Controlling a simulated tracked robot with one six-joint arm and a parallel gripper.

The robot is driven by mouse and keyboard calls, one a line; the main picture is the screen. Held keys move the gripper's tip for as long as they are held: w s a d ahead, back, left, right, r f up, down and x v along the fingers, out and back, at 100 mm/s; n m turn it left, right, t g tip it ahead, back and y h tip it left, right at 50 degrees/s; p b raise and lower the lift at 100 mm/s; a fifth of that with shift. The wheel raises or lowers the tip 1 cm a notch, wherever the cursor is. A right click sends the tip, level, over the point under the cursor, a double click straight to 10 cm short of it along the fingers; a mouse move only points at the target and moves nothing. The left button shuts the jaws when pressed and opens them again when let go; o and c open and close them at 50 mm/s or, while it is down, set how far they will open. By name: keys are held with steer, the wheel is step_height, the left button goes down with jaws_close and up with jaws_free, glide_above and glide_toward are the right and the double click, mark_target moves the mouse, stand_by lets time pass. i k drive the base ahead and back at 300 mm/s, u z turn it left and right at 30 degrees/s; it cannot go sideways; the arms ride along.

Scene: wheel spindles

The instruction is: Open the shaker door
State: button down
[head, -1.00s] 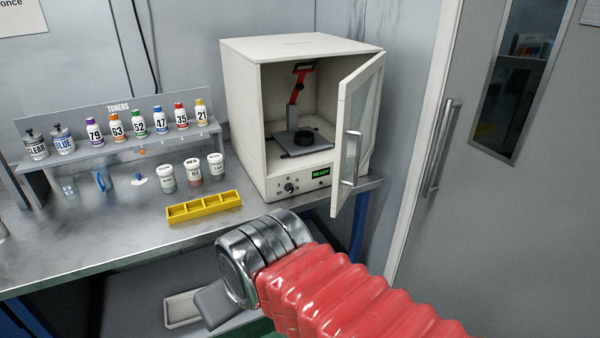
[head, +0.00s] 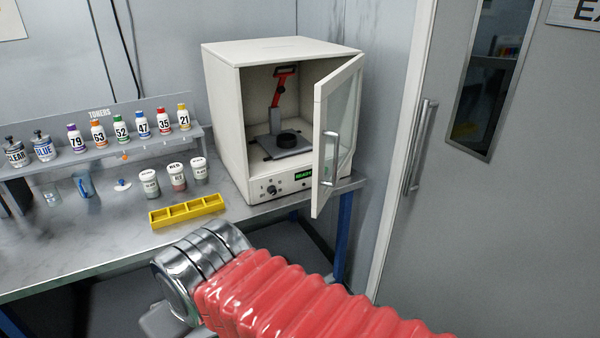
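The shaker (head: 222,125) is a white box cabinet at the back right of the bench. Its glass-paned door (head: 319,160) stands open, swung out toward the right. A vertical metal handle (head: 333,158) is on the door's front. Inside are a grey platform with a black round piece (head: 288,138) and a red clamp (head: 280,85). My red-sleeved arm with its metal wrist lies at the bottom, in front of the bench and apart from the door. A grey part of my gripper (head: 160,320) shows below the wrist; its fingers cannot be made out.
A yellow tray (head: 187,210) lies near the bench's front edge. Three white-lidded jars (head: 176,178) stand behind it. A rack (head: 195,130) of several toner bottles is at the back left. A grey room door (head: 510,220) is at the right. The floor space before the shaker door looks free.

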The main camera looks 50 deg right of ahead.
mark_target(320, 194)
steer(key=z, duration=0.05)
steer(key=i, duration=1)
steer(key=u, duration=0.05)
